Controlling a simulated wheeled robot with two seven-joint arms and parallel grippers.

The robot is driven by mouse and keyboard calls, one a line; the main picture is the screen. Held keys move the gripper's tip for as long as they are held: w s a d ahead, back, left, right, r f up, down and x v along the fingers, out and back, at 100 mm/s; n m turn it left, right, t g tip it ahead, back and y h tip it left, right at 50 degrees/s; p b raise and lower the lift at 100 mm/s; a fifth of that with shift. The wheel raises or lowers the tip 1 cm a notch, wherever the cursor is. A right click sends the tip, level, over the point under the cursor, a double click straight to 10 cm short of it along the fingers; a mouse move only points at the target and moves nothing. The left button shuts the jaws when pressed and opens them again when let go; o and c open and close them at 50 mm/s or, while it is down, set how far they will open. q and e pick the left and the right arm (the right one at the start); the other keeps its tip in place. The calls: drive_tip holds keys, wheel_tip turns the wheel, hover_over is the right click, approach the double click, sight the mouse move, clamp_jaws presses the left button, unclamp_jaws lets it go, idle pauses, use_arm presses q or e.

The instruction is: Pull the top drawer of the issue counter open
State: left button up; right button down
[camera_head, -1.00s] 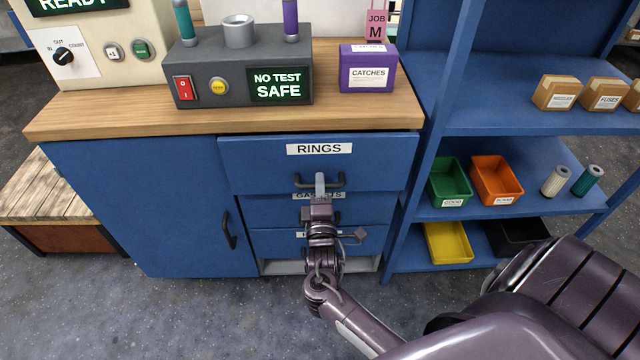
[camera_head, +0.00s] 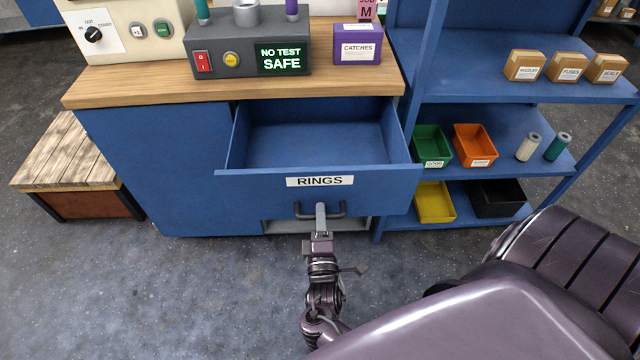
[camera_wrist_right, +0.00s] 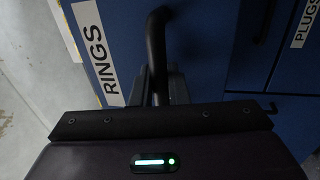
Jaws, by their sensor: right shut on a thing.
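The issue counter (camera_head: 150,150) is blue with a wooden top. Its top drawer (camera_head: 240,188), labelled RINGS, stands well out from the counter, and its inside shows empty. My right gripper (camera_head: 320,212) is at the front of this drawer, shut on its black bar handle (camera_head: 338,210). In the right wrist view the handle (camera_wrist_right: 157,50) runs down between the fingers, beside the RINGS label (camera_wrist_right: 95,50). The drawers below are mostly hidden by the open drawer. My left gripper is in no view.
A grey tester (camera_head: 250,55) reading NO TEST SAFE and a purple CATCHES box (camera_head: 358,50) stand on the counter. Blue shelves (camera_head: 480,90) with bins and cartons stand close at right. A wooden bench (camera_head: 70,160) is at left. The floor in front is clear.

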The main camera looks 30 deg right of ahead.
drive_tip(key=shift+s+a, duration=0.2)
drive_tip(key=shift+s, duration=0.1)
drive_tip(key=c, duration=1.5)
unclamp_jaws()
drive_tip(key=b+v, duration=0.1)
drive_tip(key=v, duration=0.6)
drive_tip(key=shift+s+a, duration=0.25)
drive_tip(key=shift+s, duration=0.05)
drive_tip(key=shift+f, duration=0.1)
